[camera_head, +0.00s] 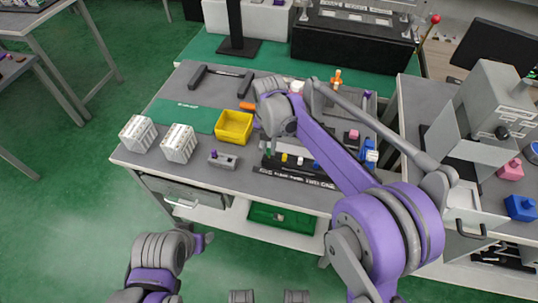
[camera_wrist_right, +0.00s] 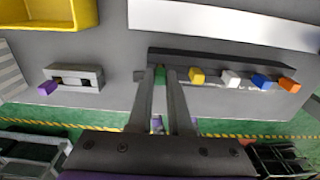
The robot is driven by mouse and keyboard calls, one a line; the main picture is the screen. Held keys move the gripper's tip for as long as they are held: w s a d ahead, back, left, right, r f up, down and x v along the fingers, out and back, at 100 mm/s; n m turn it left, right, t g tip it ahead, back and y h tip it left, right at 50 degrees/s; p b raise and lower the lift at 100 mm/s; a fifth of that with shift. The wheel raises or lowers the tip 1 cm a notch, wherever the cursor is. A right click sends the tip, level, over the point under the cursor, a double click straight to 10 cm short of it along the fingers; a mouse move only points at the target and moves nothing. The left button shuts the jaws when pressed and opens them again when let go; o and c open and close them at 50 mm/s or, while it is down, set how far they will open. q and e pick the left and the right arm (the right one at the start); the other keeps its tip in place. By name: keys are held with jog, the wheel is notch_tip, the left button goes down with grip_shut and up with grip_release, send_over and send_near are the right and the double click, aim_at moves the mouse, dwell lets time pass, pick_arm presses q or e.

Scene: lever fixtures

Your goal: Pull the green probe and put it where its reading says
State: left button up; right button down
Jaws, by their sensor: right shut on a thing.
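The green probe (camera_wrist_right: 158,76) stands at the left end of a black rack (camera_wrist_right: 215,58) in the right wrist view. My right gripper (camera_wrist_right: 160,84) is shut on it, with one finger on each side. The probe's lower part is hidden, and I cannot tell whether it is still seated. In the head view the rack (camera_head: 292,177) lies along the table's front, under my right forearm. Yellow (camera_wrist_right: 197,75), white (camera_wrist_right: 231,78), blue (camera_wrist_right: 262,81) and orange (camera_wrist_right: 288,84) probes stand in the same row. No reading is legible.
A grey block (camera_head: 224,161) with a purple piece sits left of the rack. Behind it are a yellow bin (camera_head: 234,127) and a green mat (camera_head: 187,115). Two white boxes (camera_head: 179,143) stand farther left. A grey cabinet (camera_head: 492,100) with an open door is at right.

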aim_at(269, 149)
jog(key=shift+r, duration=0.1)
jog(key=shift+r+p, duration=1.35)
jog(key=shift+r, duration=0.65)
